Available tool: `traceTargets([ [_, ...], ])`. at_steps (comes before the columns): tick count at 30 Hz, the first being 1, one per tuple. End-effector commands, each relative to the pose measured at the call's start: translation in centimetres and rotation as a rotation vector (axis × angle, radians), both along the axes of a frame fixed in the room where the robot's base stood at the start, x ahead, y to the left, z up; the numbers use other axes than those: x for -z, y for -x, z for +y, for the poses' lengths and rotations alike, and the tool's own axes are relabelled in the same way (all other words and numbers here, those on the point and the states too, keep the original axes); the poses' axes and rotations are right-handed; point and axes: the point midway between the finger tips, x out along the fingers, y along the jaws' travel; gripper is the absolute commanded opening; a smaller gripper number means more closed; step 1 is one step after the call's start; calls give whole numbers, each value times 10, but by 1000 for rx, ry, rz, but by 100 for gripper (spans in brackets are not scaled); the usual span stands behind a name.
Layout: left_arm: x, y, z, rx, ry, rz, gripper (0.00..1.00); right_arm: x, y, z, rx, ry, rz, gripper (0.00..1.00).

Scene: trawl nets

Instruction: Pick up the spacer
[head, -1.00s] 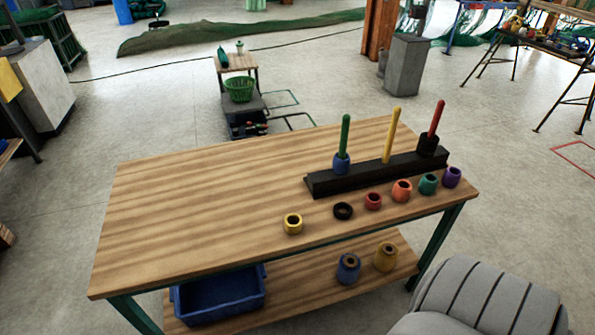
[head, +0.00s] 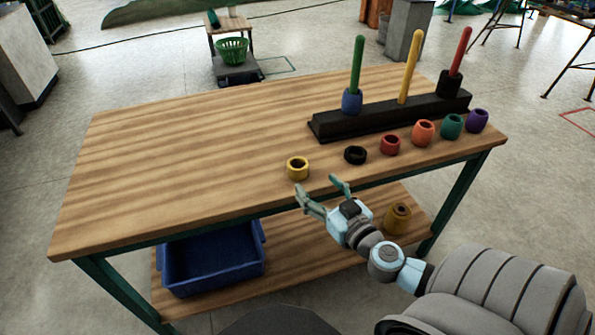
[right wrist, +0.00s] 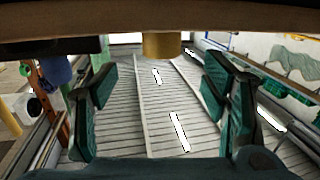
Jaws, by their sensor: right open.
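Several ring-shaped spacers stand in a row along the table's front: yellow (head: 298,168), black (head: 355,155), red (head: 390,145), orange (head: 423,132), green (head: 452,126) and purple (head: 477,120). A blue spacer (head: 352,101) sits around the green peg and a black one (head: 449,84) around the red peg. My right gripper (head: 318,187) is open and empty at the table's front edge, just short of the yellow spacer. The right wrist view is upside down; the yellow spacer (right wrist: 162,46) shows ahead, between the open fingers (right wrist: 158,92) but beyond them. My left gripper is out of view.
A black rack (head: 390,117) with three pegs stands at the back right of the wooden table (head: 180,150). The table's left half is clear. The lower shelf holds a blue bin (head: 212,262) and a yellow ring (head: 397,218).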

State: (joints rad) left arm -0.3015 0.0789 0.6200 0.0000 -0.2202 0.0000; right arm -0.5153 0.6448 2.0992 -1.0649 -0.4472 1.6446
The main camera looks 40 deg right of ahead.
Motion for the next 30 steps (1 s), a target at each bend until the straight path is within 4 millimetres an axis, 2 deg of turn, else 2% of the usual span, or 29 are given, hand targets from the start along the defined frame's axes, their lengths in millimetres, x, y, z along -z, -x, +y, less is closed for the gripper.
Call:
traceTargets([
  [1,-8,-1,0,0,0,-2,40,-5,-13,-2,4,-2,-3,68],
  [3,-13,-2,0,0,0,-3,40,-4,-28,-4,4,-3,-2,68],
  [10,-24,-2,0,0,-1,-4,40,-4,-55,-7,3,-3,1,68],
  [13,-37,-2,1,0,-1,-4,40,-8,-76,-8,3,-4,-1,68],
  [15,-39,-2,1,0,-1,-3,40,-5,-89,-10,3,-2,1,68],
  [18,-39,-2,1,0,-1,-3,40,-2,-97,-11,1,-1,1,68],
  [23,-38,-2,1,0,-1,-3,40,0,-97,-11,1,0,2,68],
  [30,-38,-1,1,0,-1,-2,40,0,-97,-11,1,0,2,31],
])
